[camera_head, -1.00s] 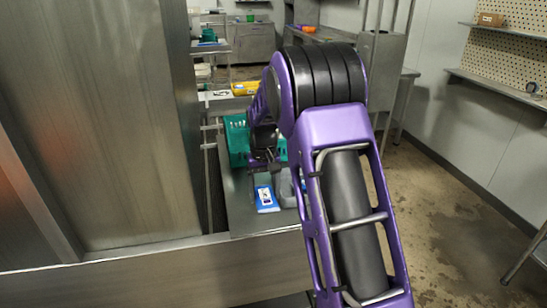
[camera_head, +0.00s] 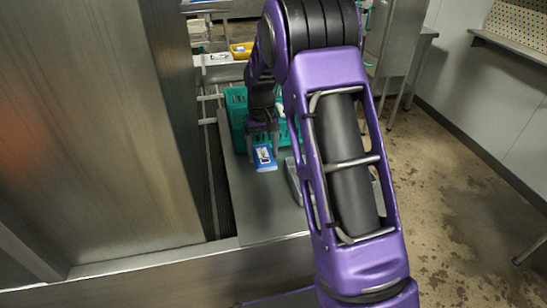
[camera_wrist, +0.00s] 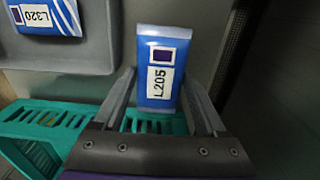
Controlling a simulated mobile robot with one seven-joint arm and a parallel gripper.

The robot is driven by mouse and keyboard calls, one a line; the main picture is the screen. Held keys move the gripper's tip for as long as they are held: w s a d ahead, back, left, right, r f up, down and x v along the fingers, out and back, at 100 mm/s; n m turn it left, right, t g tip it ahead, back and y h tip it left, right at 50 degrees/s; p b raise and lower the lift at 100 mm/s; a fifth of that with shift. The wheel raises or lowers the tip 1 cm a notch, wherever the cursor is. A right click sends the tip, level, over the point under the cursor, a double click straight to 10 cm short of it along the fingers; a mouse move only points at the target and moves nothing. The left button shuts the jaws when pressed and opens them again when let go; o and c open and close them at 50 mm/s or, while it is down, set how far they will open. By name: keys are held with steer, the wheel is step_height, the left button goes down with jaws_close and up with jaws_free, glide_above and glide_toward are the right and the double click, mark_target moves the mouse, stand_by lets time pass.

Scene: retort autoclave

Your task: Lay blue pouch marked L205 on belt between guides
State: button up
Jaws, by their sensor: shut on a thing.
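The blue pouch marked L205 (camera_wrist: 160,62) has a white label and a dark square. My gripper (camera_wrist: 162,88) is shut on its lower part, one finger at each side, in the wrist view. In the head view, the pouch (camera_head: 265,158) hangs below my gripper (camera_head: 262,136), over the steel table. The belt appears as a dark ribbed strip (camera_head: 216,185) left of the table, beside the tall steel wall. Part of a dark strip (camera_wrist: 238,55) also shows at the right of the wrist view. I cannot make out the guides clearly.
A grey tray (camera_wrist: 95,62) holds another blue pouch marked L320 (camera_wrist: 45,15). Green baskets (camera_head: 236,100) stand at the table's far end, close to my gripper. The steel table (camera_head: 262,212) is bare at the front. The steel wall (camera_head: 110,130) bounds the belt's left side.

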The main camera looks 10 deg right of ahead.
mark_target(264, 179)
step_height(264, 179, down, 7)
steer(key=shift+f, duration=0.15)
stand_by(0.4)
steer(key=shift+f+b, duration=0.2)
steer(key=shift+b, duration=0.15)
steer(key=o, duration=1.4)
steer(key=shift+c, duration=0.2)
steer(key=shift+r, duration=0.15)
